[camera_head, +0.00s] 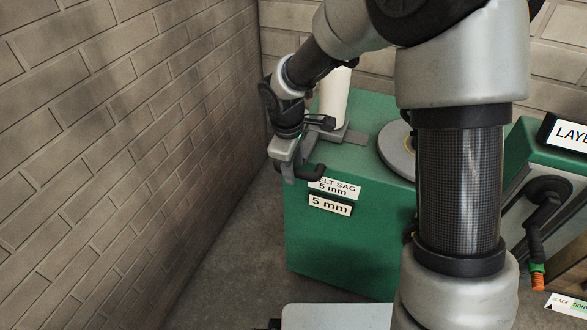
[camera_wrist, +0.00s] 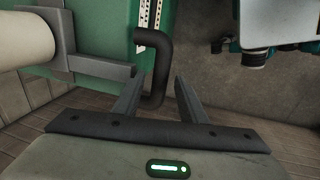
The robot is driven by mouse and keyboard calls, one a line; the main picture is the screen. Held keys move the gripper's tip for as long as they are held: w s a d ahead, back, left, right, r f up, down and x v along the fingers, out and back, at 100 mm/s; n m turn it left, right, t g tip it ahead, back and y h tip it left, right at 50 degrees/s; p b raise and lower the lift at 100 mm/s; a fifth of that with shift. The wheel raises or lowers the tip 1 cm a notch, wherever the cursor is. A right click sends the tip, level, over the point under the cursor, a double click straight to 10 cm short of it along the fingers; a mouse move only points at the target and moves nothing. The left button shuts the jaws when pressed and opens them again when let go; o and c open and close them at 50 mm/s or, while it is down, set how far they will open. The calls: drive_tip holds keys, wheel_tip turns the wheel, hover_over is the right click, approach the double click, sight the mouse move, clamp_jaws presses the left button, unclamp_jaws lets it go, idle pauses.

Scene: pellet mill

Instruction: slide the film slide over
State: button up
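In the wrist view, a grey bar (camera_wrist: 100,67) runs from the white roll (camera_wrist: 22,40) toward a bent black handle (camera_wrist: 151,42). The handle also shows at the machine's front edge in the head view (camera_head: 312,172). My gripper (camera_wrist: 160,78) is open, with the handle's lower end between its fingers. A narrow gap shows at the right finger; contact at the left finger is unclear.
The green machine (camera_head: 340,240) carries a sag label (camera_head: 335,188) and a "5 mm" plate (camera_head: 330,205). A round grey disc (camera_head: 398,150) lies on its top. A brick wall (camera_head: 130,130) stands close on the left. Another green unit with a black handle (camera_head: 545,200) is at right.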

drive_tip(key=shift+f, duration=0.1)
clamp_jaws()
drive_tip(key=shift+d, duration=0.1)
drive_tip(key=s+d+p, duration=0.2)
drive_tip(key=s+d, duration=0.1)
drive_tip(key=d, duration=0.5)
drive_tip(key=shift+d, duration=0.4)
drive_tip(key=shift+s, duration=0.15)
unclamp_jaws()
drive_tip(key=shift+d, duration=0.15)
